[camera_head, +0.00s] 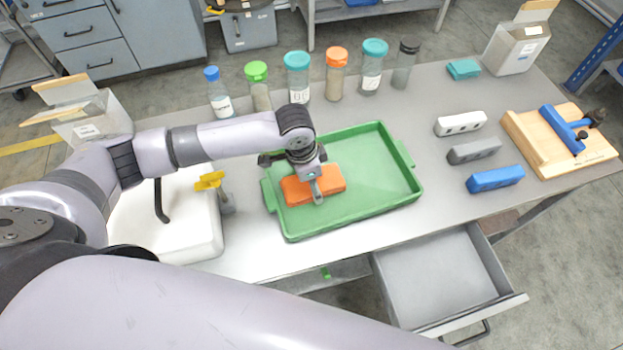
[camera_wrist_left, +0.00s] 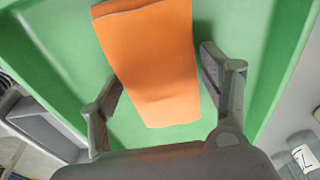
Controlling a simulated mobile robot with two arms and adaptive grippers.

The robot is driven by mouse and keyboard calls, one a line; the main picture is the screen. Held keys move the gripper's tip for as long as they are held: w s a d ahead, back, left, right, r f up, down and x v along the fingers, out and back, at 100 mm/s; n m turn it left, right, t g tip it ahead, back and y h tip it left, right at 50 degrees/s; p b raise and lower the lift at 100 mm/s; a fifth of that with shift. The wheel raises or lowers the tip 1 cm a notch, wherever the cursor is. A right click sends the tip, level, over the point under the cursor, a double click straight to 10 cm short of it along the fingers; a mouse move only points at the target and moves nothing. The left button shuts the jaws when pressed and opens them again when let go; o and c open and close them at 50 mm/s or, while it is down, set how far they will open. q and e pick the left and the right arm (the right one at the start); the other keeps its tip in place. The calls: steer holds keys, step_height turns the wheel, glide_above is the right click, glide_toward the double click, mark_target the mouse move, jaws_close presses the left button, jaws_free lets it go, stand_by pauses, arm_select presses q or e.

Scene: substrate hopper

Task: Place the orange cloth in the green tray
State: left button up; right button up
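The orange cloth (camera_head: 325,184) lies in the left part of the green tray (camera_head: 375,155), on its floor. My left gripper (camera_head: 316,192) is directly above the cloth, pointing down. In the left wrist view the cloth (camera_wrist_left: 155,65) lies between the two spread fingers of the gripper (camera_wrist_left: 160,95), with green showing at its sides. The fingers look open and apart from the cloth. The gripper hides part of the cloth in the head view. My right gripper is not in view; a large arm link of mine crosses the bottom of the head view.
Several lidded jars (camera_head: 298,78) stand behind the tray. Three small blocks, white (camera_head: 460,123), grey (camera_head: 474,151) and blue (camera_head: 495,179), lie to its right, near a wooden fixture (camera_head: 545,150). A white sink-like basin (camera_head: 165,235) is on the left. A drawer (camera_head: 440,280) stands open below the front edge.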

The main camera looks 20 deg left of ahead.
arm_select(q)
steer(key=shift+o, duration=0.4)
step_height(320, 180, up, 12)
steer(key=s+a, duration=0.1)
steer(key=shift+a+b, duration=0.2)
steer(key=shift+b, duration=0.2)
steer(key=shift+s, duration=0.1)
stand_by(0.4)
